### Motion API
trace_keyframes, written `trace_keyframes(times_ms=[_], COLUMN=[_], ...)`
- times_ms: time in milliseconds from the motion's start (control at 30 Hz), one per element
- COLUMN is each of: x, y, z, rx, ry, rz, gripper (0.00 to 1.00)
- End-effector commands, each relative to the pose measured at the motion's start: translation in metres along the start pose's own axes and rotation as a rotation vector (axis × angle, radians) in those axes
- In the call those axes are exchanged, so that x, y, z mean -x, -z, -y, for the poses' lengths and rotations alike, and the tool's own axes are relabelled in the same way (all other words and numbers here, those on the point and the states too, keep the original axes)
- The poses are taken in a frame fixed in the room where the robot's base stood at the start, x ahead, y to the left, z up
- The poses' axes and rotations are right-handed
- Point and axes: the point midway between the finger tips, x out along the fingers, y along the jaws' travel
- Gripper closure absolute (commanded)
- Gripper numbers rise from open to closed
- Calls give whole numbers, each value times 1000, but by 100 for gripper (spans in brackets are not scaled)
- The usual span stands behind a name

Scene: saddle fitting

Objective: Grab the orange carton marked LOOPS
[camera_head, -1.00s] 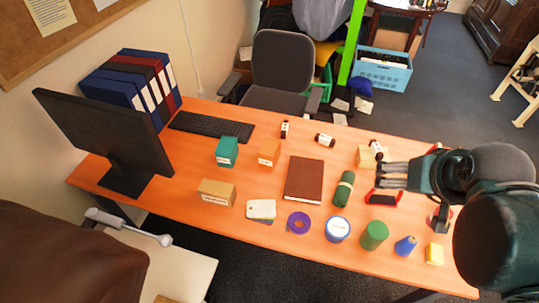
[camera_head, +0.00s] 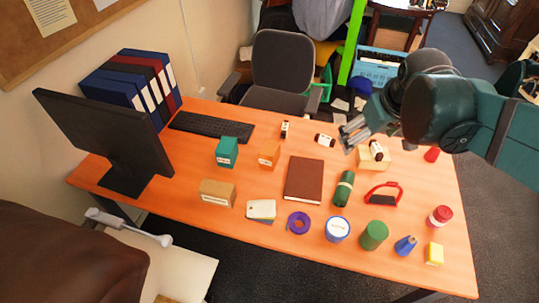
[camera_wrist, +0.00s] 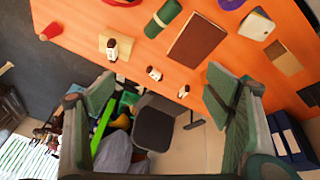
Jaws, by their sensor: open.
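The orange carton (camera_head: 269,154) stands upright on the orange desk, between a teal carton (camera_head: 227,152) and a dark brown book (camera_head: 304,179). Its lettering is too small to read. My gripper (camera_head: 352,132) is above the far side of the desk, to the right of the orange carton and well apart from it. In the wrist view my gripper (camera_wrist: 160,85) has its fingers spread wide with nothing held between them. I cannot make out the orange carton there; the right finger covers part of the desk.
Small dark-and-white bottles (camera_head: 325,140) lie and stand near the far edge. A tan carton (camera_head: 217,193), green roll (camera_head: 343,189), purple ring (camera_head: 298,223) and several containers stand nearer the front. The monitor (camera_head: 108,137) and keyboard (camera_head: 211,126) are left. A chair (camera_head: 283,72) stands behind.

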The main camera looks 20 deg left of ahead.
Motion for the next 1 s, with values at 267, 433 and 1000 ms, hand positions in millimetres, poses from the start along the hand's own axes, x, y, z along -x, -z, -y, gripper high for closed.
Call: trace_keyframes(times_ms=[267,433,1000], x=[-29,-48,-127], y=[42,64,130], z=[17,30,87], rx=[126,202,461], ry=[36,58,137], rz=[42,67,148], gripper=[22,22,22])
